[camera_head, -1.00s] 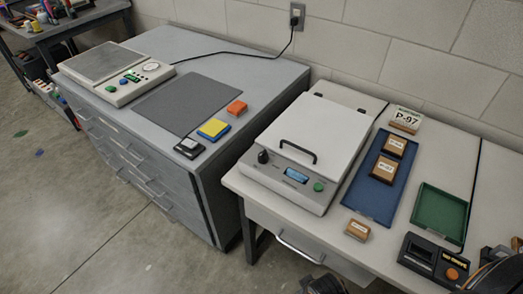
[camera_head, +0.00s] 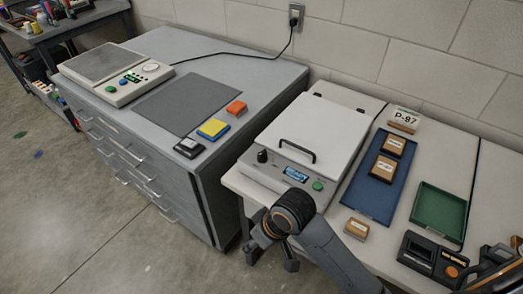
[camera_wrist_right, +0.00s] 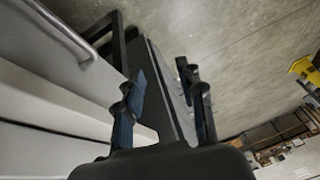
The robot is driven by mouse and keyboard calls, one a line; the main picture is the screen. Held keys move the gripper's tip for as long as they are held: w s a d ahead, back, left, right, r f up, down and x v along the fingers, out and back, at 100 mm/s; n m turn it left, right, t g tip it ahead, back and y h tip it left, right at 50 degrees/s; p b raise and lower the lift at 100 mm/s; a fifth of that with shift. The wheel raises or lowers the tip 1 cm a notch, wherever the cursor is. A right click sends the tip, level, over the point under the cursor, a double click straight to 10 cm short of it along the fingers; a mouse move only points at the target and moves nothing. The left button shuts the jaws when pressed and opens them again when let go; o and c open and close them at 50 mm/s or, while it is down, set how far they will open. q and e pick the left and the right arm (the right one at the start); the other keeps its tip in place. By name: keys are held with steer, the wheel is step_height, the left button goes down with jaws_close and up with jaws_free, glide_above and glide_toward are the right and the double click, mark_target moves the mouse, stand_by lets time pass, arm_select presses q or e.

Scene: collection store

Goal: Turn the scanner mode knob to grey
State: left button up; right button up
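The scanner (camera_head: 304,140) is a white box with a closed lid and a black handle, on the light bench. Its black mode knob (camera_head: 262,156) is on the left of the front panel, beside a lit blue display (camera_head: 296,174) and a green button (camera_head: 318,186). The knob's setting is too small to read. My right gripper (camera_head: 270,252) is in front of and below the scanner's front edge, apart from the knob. In the right wrist view its fingers (camera_wrist_right: 162,90) are spread with nothing between them. My left gripper is not in view.
A blue tray (camera_head: 360,198) with small labelled boxes, a green tray (camera_head: 438,208) and a black device (camera_head: 430,258) are right of the scanner. A wooden block (camera_head: 357,229) lies near the bench edge. The grey drawer cabinet (camera_head: 215,190) stands left across a narrow gap.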

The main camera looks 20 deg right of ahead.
steer(key=w+a+r+n+g, duration=0.15)
steer(key=w+r, duration=0.25)
steer(key=w, duration=0.4)
steer(key=m+h, duration=0.1)
steer(key=h, duration=0.3)
glide_toward(262, 152)
steer(key=shift+g, duration=0.45)
steer(key=f, duration=0.6)
steer(key=w+f, duration=0.1)
steer(key=f, duration=0.2)
steer(key=shift+d+f, duration=0.3)
jaws_close()
